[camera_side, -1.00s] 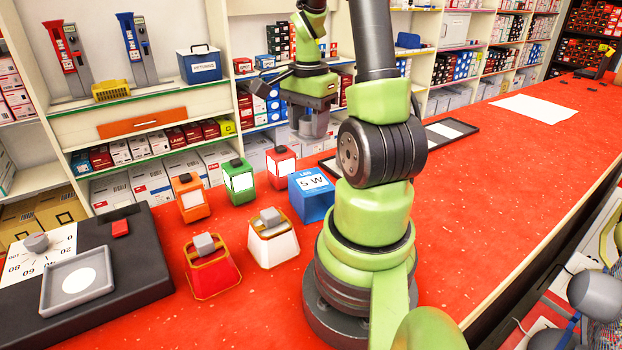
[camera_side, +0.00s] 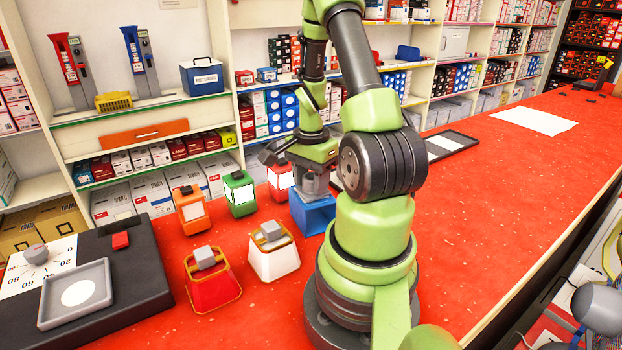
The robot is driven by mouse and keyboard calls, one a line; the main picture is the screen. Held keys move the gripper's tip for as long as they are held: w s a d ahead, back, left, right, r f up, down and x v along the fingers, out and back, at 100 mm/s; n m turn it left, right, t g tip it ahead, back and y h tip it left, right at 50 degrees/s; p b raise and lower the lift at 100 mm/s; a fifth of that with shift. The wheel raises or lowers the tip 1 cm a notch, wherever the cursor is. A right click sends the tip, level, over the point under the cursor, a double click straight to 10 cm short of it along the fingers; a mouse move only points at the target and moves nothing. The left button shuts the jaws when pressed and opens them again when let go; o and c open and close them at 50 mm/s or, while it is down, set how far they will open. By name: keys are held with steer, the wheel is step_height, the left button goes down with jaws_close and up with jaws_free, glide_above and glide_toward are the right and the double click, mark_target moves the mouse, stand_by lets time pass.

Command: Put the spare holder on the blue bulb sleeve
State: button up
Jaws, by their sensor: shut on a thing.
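The blue bulb sleeve (camera_side: 313,219) stands on the red counter, just left of my arm's base. My gripper (camera_side: 315,186) points down over it and is shut on a grey piece, the spare holder (camera_side: 317,182). The holder is right at the top of the sleeve. I cannot tell whether it touches the sleeve or hangs just above it. My gripper and the holder hide the sleeve's top and its label.
Close by on the left stand an orange sleeve (camera_side: 190,211), a green sleeve (camera_side: 239,196), a red-and-white sleeve (camera_side: 279,180), a white sleeve (camera_side: 274,259) and a red sleeve (camera_side: 213,286). A dial scale (camera_side: 140,280) is at far left.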

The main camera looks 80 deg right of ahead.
steer(key=shift+f, duration=0.1)
steer(key=o, duration=0.9)
step_height(320, 180, up, 12)
steer(key=w+a+r+n+t+h, duration=0.1)
steer(key=w+a+r+n, duration=0.2)
steer(key=a+n, duration=0.15)
steer(key=w+a+r+n+t, duration=0.2)
steer(key=w+a+r+n, duration=0.15)
steer(key=a, duration=0.25)
steer(key=s+a+r+n+t+y, duration=0.1)
steer(key=s+a+r+n+t, duration=0.1)
steer(key=a+n, duration=0.3)
steer(key=s+a+r+n+t+y, duration=0.2)
steer(key=a+n, duration=0.4)
steer(key=a, duration=0.2)
steer(key=shift+s+a, duration=0.2)
steer(key=shift+a, duration=0.2)
steer(key=shift+r, duration=0.1)
